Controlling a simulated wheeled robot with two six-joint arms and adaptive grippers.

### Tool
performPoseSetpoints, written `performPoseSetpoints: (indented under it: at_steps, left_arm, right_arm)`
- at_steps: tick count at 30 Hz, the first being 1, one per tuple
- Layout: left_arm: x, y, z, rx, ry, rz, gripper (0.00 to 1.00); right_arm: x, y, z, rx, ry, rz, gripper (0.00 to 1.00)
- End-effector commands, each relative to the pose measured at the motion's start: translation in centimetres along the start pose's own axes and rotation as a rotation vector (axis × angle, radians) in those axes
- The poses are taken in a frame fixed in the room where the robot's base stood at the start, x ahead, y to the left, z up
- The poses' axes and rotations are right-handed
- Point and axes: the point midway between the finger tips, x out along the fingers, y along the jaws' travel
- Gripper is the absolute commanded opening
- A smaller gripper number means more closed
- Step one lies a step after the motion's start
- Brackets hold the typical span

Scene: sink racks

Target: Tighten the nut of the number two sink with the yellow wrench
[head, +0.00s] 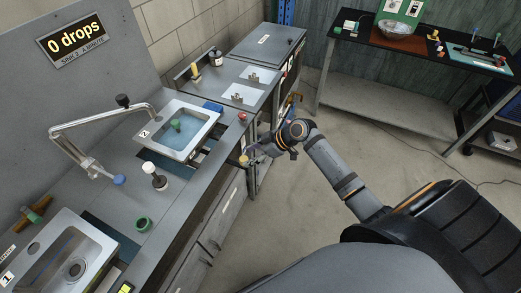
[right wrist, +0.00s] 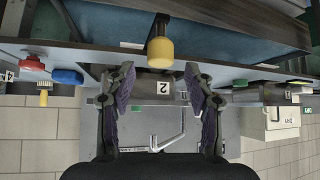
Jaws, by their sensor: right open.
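The number two sink (head: 157,148) is a pale basin with blue water and a green object inside; its "2" label (right wrist: 163,87) shows in the right wrist view. A yellow cylinder (right wrist: 160,52) on a dark mount is at the counter's front edge, also in the head view (head: 243,160). I cannot tell whether it is the wrench's handle. My right gripper (right wrist: 160,80) is open and empty, its fingers spread either side of the cylinder's line, apart from it. In the head view this gripper (head: 258,151) is beside the counter front. The nut cannot be made out. My left gripper is out of view.
A silver tap (head: 95,125) arches beside sink two. A sign (head: 75,42) reads "0 drops". Sink one (head: 40,262) is at lower left. A black-topped bench (head: 370,37) stands behind; the floor between is clear.

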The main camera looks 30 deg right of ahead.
Motion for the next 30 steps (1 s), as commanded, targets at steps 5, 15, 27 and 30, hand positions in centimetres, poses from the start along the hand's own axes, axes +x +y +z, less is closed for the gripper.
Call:
performPoseSetpoints:
  at_steps: [5, 15, 27, 30]
  left_arm:
    - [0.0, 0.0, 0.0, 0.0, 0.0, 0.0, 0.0]
    - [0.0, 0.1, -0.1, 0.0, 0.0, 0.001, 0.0]
    - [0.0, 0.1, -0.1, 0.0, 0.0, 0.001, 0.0]
    - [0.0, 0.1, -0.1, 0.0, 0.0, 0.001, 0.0]
  right_arm:
    - [-4.5, 0.0, 0.2, -0.007, -0.01, 0.001, 0.54]
    - [-7.7, 0.0, 0.0, -0.002, -0.003, -0.001, 0.54]
    - [-7.7, -0.1, 0.0, -0.001, -0.001, -0.002, 0.54]
    - [-7.7, 0.0, 0.0, 0.0, -0.001, -0.002, 0.54]
